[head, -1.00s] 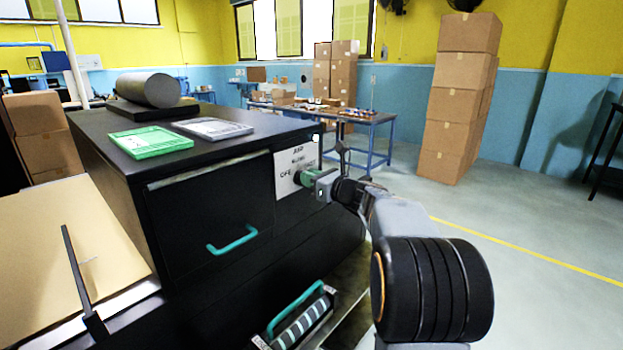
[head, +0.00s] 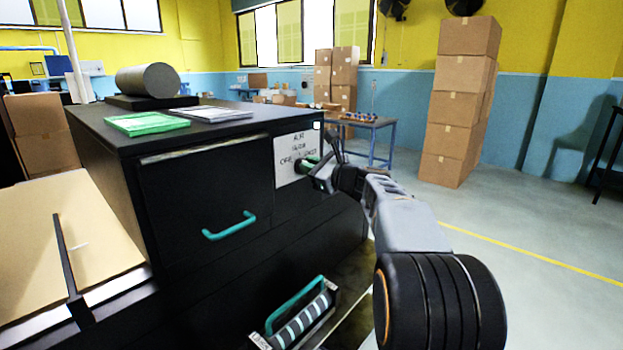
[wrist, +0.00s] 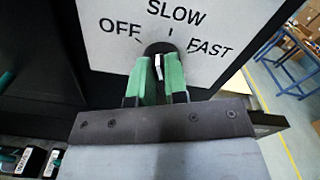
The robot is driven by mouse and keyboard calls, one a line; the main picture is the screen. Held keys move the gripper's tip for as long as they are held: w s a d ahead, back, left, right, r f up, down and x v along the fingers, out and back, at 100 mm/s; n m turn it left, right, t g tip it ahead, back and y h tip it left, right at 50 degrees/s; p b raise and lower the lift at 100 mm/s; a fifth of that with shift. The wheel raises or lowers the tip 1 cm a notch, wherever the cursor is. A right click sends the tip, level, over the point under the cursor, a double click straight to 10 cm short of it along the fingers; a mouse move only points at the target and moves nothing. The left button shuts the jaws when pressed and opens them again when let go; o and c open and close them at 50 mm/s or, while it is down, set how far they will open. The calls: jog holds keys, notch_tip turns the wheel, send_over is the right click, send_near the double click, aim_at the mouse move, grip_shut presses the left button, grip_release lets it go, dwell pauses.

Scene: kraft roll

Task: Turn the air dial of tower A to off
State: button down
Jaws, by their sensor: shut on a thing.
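The air dial (wrist: 155,48) is a dark round knob with a white-faced grip, on a white plate (wrist: 110,25) marked OFF, SLOW and FAST. The plate (head: 297,145) is on the right end of the black cabinet's front in the head view. My gripper (wrist: 158,75) is shut on the dial, one green finger on each side of the grip. In the head view my gripper (head: 311,166) reaches the plate from the right and hides the dial. The fingers cover much of the knob, so I cannot tell which mark it points at.
A green pad (head: 147,124) and a grey roll (head: 148,79) lie on the cabinet top. A teal-handled drawer (head: 205,205) is left of the plate. Below is an open compartment with a striped roller (head: 303,318).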

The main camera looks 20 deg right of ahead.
jog(key=shift+s+a+f+n+b, duration=0.1)
jog(key=shift+f+n+b, duration=0.05)
jog(key=shift+n+b, duration=1.6)
jog(key=shift+a+f+n+b, duration=0.1)
jog(key=shift+f+n+b, duration=0.05)
jog(key=shift+n+b, duration=1.6)
jog(key=shift+r, duration=0.1)
jog(key=c, duration=1.1)
grip_release()
jog(key=shift+c, duration=0.2)
jog(key=v, duration=1.3)
jog(key=shift+s+d, duration=0.2)
jog(key=shift+s, duration=0.2)
